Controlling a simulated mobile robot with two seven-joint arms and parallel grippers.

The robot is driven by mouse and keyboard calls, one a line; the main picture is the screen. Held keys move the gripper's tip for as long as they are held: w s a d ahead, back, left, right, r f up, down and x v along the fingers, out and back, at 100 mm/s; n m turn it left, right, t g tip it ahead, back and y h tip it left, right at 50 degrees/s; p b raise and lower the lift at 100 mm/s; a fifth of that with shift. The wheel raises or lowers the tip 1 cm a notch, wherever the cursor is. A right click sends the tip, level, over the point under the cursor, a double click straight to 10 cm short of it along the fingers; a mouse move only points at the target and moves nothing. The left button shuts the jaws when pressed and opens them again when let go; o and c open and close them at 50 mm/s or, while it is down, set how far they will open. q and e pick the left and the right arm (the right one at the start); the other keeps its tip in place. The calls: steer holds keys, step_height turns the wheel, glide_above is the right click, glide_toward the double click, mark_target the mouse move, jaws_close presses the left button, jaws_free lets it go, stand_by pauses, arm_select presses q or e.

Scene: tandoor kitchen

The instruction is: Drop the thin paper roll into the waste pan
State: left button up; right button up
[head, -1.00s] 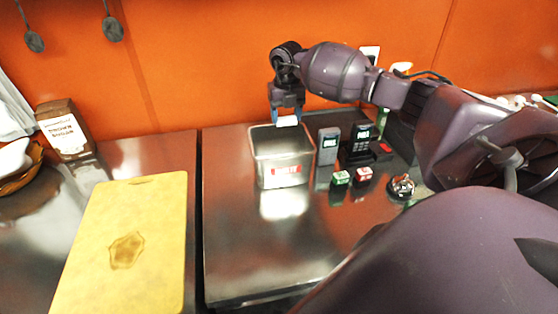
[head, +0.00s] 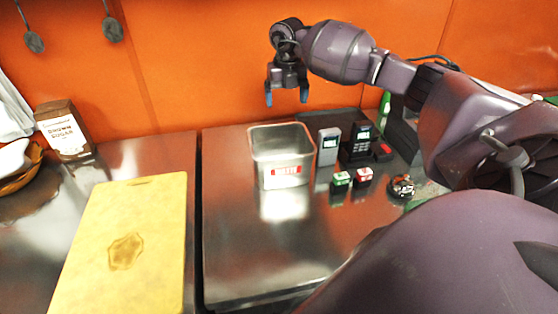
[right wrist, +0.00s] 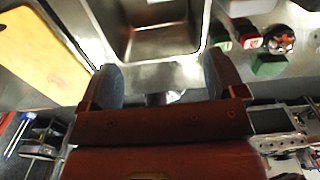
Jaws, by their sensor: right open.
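The waste pan (head: 283,178) is a square steel container with a red-and-white label, standing on the steel counter. Its open inside also shows at the top of the right wrist view (right wrist: 160,42). My right gripper (head: 287,98) is above the pan's back edge, with its blue-tipped fingers apart and nothing between them in the head view. I cannot make out the thin paper roll now; the pan's front wall hides part of its inside in the head view. My left gripper is not in view.
Right of the pan stand a grey device (head: 329,146) and a black keypad device (head: 361,143). Small green (head: 341,179) and red (head: 363,175) boxes lie in front. A yellow cutting board (head: 130,245) is at left. The counter in front of the pan is clear.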

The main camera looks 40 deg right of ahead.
steer(key=shift+r, duration=2.7)
steer(key=shift+s+f, duration=0.1)
